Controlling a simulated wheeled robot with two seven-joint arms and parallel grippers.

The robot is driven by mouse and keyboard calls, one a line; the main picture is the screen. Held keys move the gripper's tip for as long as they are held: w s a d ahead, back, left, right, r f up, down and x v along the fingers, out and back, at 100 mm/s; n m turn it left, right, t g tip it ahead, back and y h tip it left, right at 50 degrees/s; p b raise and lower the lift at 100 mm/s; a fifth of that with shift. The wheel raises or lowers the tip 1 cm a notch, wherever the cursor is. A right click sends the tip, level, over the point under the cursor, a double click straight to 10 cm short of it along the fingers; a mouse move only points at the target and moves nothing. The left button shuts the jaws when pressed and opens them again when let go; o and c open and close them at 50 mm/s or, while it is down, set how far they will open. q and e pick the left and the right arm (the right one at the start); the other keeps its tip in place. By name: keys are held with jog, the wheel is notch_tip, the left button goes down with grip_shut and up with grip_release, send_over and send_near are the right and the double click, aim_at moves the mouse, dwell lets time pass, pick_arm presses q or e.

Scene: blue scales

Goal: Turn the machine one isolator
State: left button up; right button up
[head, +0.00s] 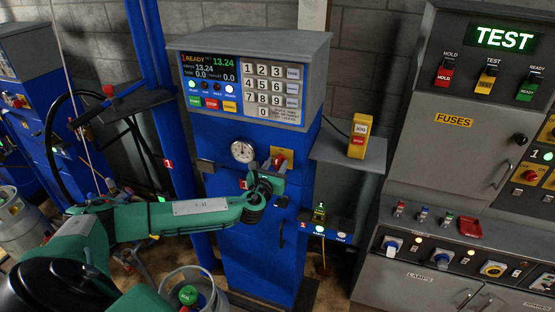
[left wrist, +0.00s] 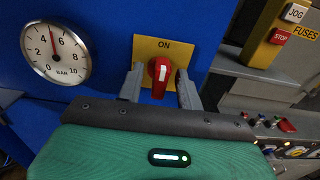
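The blue machine (head: 262,255) marked 1 stands in the middle of the head view. Its isolator is a red knob (left wrist: 158,70) with a white mark, on a yellow plate (left wrist: 172,48) labelled ON. The white mark looks about upright. In the head view the yellow plate (head: 287,155) shows, with the knob partly hidden by my gripper. My left gripper (left wrist: 160,88) is open, one grey finger on each side of the knob, with gaps showing; I cannot tell whether either touches. It also shows in the head view (head: 270,170). My right gripper is not in view.
A pressure gauge (left wrist: 55,50) sits just left of the isolator. A yellow JOG/STOP box (head: 359,135) stands on a grey shelf to the right. A grey TEST and FUSES cabinet (head: 400,180) fills the right side.

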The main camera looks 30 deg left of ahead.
pick_arm(q)
jog(key=shift+w+a, duration=0.1)
jog(key=shift+w, duration=0.6)
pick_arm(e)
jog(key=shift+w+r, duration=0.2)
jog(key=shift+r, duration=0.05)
pick_arm(q)
jog(key=shift+c, duration=0.3)
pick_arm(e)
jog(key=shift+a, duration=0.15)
pick_arm(q)
grip_shut()
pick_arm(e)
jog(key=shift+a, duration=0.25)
